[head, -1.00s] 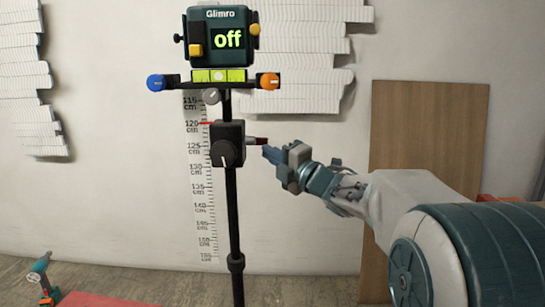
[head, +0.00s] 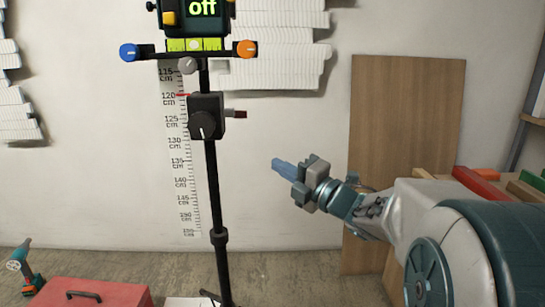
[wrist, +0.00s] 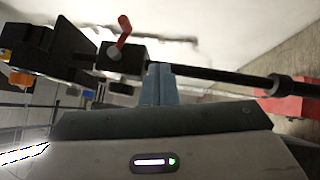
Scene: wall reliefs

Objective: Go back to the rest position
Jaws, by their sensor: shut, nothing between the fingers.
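My gripper (head: 284,169) is shut and empty in the head view. The device reading "off" (head: 203,8) is at the top of the stand, partly cut off by the frame.
A scale strip (head: 180,150) is on the wall behind the stand. A red toolbox (head: 95,293) and a drill (head: 28,272) are on the floor at lower left. A brown board (head: 405,150) leans on the wall behind my arm. Wood pieces (head: 500,185) lie at the right.

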